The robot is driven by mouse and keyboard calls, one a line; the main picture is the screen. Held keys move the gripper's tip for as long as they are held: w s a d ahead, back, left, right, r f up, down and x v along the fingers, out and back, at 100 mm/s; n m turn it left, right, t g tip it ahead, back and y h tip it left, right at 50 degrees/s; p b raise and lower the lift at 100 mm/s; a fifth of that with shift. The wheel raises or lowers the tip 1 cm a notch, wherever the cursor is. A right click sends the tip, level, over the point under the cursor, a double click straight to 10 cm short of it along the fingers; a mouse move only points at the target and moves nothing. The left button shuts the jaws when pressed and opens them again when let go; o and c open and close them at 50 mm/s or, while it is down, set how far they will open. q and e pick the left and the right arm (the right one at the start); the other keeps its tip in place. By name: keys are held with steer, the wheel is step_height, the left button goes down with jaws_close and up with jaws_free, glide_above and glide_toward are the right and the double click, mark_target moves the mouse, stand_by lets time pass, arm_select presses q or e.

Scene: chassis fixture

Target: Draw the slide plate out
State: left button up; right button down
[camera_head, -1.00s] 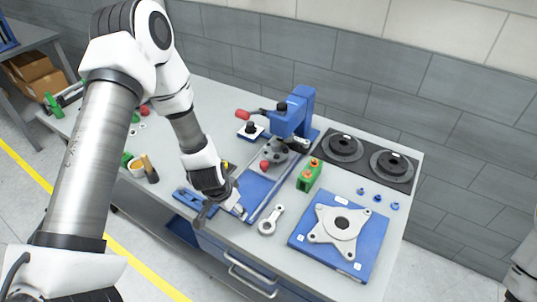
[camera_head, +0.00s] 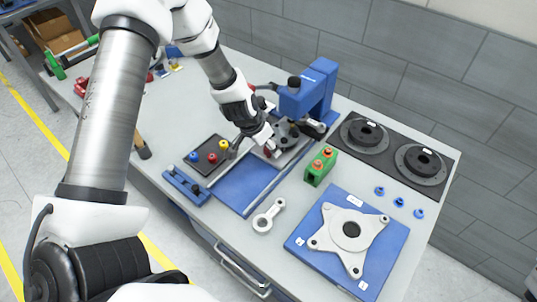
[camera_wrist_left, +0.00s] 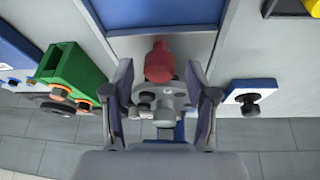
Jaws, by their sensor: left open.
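The grey slide plate (camera_head: 295,151) sits at the back of the blue fixture, between its rails and under the blue press head. A red knob (camera_head: 268,152) stands at its front edge; in the left wrist view the knob (camera_wrist_left: 160,62) is centred ahead of the fingers. My left gripper (camera_head: 260,141) is at the knob in the head view. In the left wrist view the two fingers (camera_wrist_left: 163,90) are apart, one on each side of the knob's line, with gaps visible. Whether they reach around the knob is hard to tell. My right gripper is not in view.
The blue slide bed (camera_head: 243,185) in front of the plate is clear. A green block (camera_head: 320,166) stands right of the rail and a metal link (camera_head: 268,216) lies in front. A dark tray (camera_head: 205,158) with coloured knobs lies left. A blue press column (camera_head: 312,92) rises behind.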

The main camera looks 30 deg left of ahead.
arm_select(q)
steer(key=shift+w+f, duration=0.4)
steer(key=shift+f, duration=0.1)
steer(key=shift+s+d+r, duration=0.1)
steer(key=shift+s+r, duration=0.4)
steer(key=shift+s, duration=0.05)
steer(key=shift+c, duration=0.4)
steer(key=c, duration=0.5)
steer(key=shift+w+f, duration=0.1)
jaws_close()
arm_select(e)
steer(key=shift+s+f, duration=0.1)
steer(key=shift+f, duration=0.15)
arm_select(q)
steer(key=shift+s, duration=0.2)
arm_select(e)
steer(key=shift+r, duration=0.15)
